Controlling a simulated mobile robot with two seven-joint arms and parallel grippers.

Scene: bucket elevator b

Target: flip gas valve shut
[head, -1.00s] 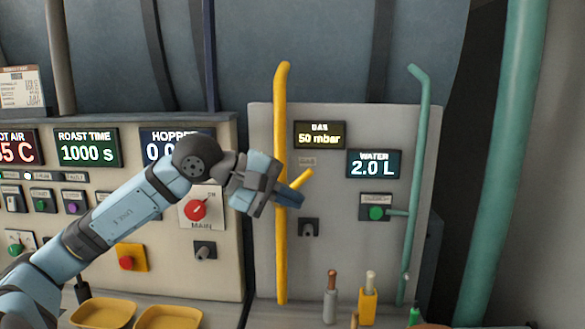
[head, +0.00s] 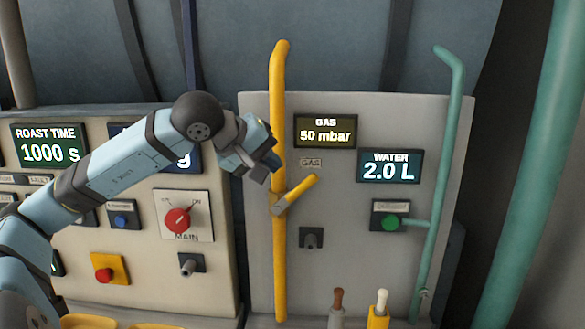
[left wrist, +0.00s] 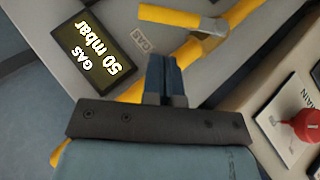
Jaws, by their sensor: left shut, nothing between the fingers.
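The gas valve's yellow lever (head: 301,189) sticks out up and to the right from its grey joint (head: 279,204) on the upright yellow gas pipe (head: 280,255). The gas display (head: 325,131) above reads 50 mbar. My left gripper (head: 272,170) is shut and empty, just above and left of the valve joint, in front of the pipe. In the left wrist view the shut fingers (left wrist: 165,76) show apart from the lever (left wrist: 170,15) and the joint (left wrist: 212,27). My right gripper is not in view.
A red MAIN knob (head: 178,220) is on the beige panel to the left. A black switch (head: 311,238) sits below right of the lever. The water display (head: 390,167), green button (head: 390,223) and teal pipe (head: 437,200) are to the right.

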